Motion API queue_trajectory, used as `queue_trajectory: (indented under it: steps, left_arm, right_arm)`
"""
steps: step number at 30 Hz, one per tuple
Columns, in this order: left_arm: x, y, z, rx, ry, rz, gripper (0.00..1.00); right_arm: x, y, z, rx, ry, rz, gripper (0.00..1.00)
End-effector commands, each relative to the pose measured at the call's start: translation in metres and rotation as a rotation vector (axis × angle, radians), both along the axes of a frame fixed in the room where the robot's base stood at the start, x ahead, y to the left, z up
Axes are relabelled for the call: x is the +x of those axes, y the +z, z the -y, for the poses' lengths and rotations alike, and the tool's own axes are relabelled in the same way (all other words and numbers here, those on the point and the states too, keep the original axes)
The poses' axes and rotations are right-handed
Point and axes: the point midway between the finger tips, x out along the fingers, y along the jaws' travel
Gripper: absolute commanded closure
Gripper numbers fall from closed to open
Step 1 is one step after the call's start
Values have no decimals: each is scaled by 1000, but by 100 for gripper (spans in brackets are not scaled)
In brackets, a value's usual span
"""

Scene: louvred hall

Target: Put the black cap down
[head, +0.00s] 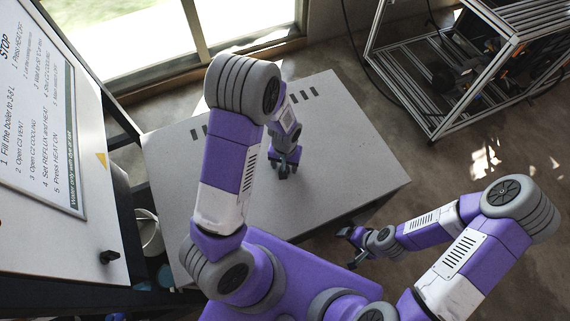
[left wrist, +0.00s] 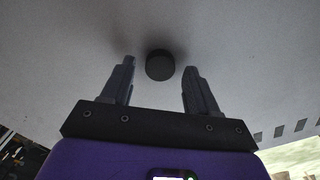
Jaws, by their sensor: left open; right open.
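The black cap (left wrist: 160,65) is a small dark round disc in the left wrist view. It appears to rest on the pale grey table top (head: 340,140), with soft shadow around it. My left gripper (head: 284,170) points down over the table, its two fingers open on either side of the cap. A gap shows between the cap and each finger. In the head view the gripper hides the cap. My right gripper (head: 350,235) is open and empty, beside the table's near right edge.
A sign board (head: 40,110) with printed steps and a black knob (head: 108,257) stands at left. A white bucket (head: 148,232) is below it. A metal frame rack (head: 440,85) stands at the back right. The table's right half is clear.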

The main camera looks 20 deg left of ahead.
Motion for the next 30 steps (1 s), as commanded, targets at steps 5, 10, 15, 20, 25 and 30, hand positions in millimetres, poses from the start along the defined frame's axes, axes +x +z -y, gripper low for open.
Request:
queue_trajectory:
  steps: [5,10,15,20,25,30]
  left_arm:
    - [2,40,0,-2,-1,7,40]
    - [1,78,1,-2,-1,5,40]
    - [1,104,0,0,-1,3,40]
    - [0,114,-1,2,3,-1,34]
    - [-4,102,-6,28,40,-31,34]
    - [-5,83,-8,38,111,-40,34]
  right_arm:
    - [0,13,0,0,0,0,12]
    - [0,23,0,0,0,0,12]
    - [0,29,0,0,0,0,12]
    - [0,32,0,0,0,0,12]
    - [0,40,0,0,0,0,12]
    - [0,52,0,0,0,0,12]
